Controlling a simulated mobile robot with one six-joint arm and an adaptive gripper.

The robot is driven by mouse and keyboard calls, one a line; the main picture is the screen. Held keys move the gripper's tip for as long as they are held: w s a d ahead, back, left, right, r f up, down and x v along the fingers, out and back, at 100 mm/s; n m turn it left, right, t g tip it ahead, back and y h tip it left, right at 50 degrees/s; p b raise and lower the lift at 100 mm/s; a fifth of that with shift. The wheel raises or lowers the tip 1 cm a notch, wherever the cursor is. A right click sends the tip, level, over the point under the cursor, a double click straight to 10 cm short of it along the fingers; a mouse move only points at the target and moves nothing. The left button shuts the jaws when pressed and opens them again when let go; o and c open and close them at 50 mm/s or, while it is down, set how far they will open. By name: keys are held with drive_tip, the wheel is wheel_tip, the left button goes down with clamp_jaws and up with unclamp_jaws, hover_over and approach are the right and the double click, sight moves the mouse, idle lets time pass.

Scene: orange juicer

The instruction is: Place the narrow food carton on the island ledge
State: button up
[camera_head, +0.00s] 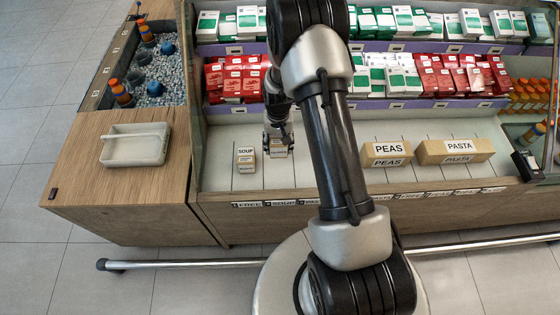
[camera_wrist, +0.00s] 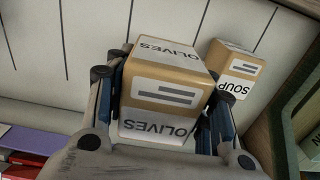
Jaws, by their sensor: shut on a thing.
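My gripper (camera_head: 278,140) is over the white ledge at the front of the shelf unit. It is shut on a small tan and white carton (camera_head: 278,152) marked OLIVES. In the wrist view the olives carton (camera_wrist: 165,78) sits between the two fingers (camera_wrist: 163,105). Whether its base touches the ledge cannot be told. A similar SOUP carton (camera_head: 245,159) stands to its left on the ledge, apart from it; the soup carton also shows in the wrist view (camera_wrist: 235,72). The white ledge (camera_head: 217,172) has dark lane lines and front labels. My arm hides part of the ledge.
Wider PEAS (camera_head: 387,153) and PASTA (camera_head: 455,151) cartons stand to the right. A wooden counter (camera_head: 85,180) at left carries a white tray (camera_head: 135,158) and has a recessed bin with bottles. A metal rail (camera_head: 190,264) runs in front.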

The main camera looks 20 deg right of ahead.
sight(278, 165)
wheel_tip(278, 165, down, 10)
drive_tip(key=shift+r+b, duration=0.2)
drive_tip(key=shift+b, duration=1)
drive_tip(key=shift+f, duration=0.1)
drive_tip(key=shift+f, duration=0.15)
drive_tip(key=o, duration=1.1)
